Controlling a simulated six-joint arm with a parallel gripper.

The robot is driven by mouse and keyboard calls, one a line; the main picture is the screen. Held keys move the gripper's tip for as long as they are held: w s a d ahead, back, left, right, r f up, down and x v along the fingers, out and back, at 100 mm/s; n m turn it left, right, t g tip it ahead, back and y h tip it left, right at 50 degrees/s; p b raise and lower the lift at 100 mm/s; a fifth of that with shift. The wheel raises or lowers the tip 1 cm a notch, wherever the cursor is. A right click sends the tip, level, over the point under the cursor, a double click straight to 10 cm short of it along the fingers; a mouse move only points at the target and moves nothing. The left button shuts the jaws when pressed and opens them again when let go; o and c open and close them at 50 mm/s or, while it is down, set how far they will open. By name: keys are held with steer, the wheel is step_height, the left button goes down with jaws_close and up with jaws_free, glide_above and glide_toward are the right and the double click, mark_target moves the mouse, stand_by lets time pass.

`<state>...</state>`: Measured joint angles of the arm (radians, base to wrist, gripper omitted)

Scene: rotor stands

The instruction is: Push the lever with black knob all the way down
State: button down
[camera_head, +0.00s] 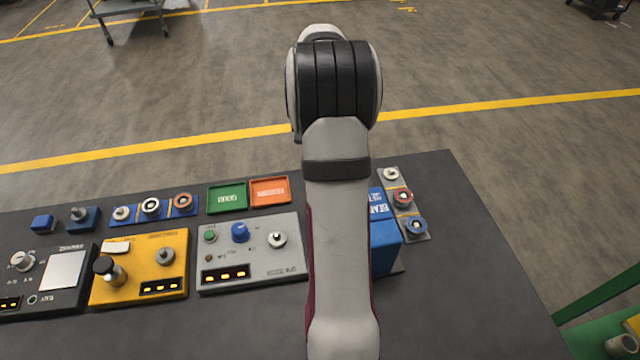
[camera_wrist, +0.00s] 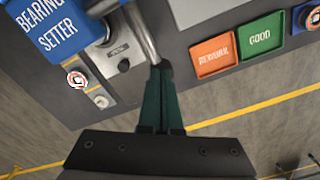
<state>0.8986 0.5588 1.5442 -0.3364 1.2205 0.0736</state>
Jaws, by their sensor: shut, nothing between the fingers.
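The blue bearing setter (camera_head: 384,245) stands right of my arm in the head view, partly hidden by it. In the wrist view the bearing setter (camera_wrist: 55,25) is at the upper left. A shiny metal lever (camera_wrist: 143,32) slants down beside it, with a small dark knob end (camera_wrist: 166,69) at my fingertips. My gripper (camera_wrist: 161,72) is shut, with its green fingers together and nothing between them. The tips overlap the lever's end in the picture; I cannot tell whether they touch. In the head view my arm hides the gripper and lever.
A yellow panel (camera_head: 176,244) at left carries another black knob (camera_head: 104,266) on a metal post. A grey panel (camera_head: 264,272) is nearer my arm. Green (camera_head: 227,211) and orange trays (camera_head: 270,204) lie behind it. The table's front right (camera_head: 465,290) is clear.

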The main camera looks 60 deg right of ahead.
steer(key=shift+f, duration=2.05)
step_height(320, 180, up, 13)
